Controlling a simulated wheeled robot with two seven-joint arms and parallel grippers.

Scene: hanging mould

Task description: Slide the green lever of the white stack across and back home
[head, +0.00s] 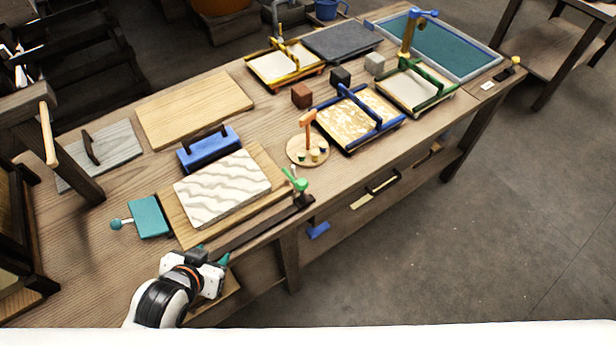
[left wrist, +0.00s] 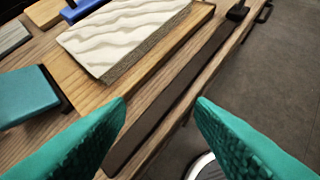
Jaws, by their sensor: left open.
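The white stack (head: 222,187) is a wavy-topped white slab on a wooden board; it also shows in the left wrist view (left wrist: 122,32). A dark rail (head: 250,230) runs along the table's front edge beside it, and also shows in the left wrist view (left wrist: 175,95). The green lever (head: 297,182) stands upright at the rail's far right end. In the left wrist view only a dark block (left wrist: 238,12) shows at that end, with no green. My left gripper (head: 211,256) is open and empty near the rail's near left end, apart from the lever. Its teal fingers (left wrist: 160,104) straddle the rail's line in view.
A teal block with a knob (head: 149,217) lies left of the stack, and a blue block (head: 208,150) stands behind it. A round wooden stand (head: 308,150) with an orange-topped post is beyond the lever. Framed trays (head: 358,117) fill the right. Floor lies open in front.

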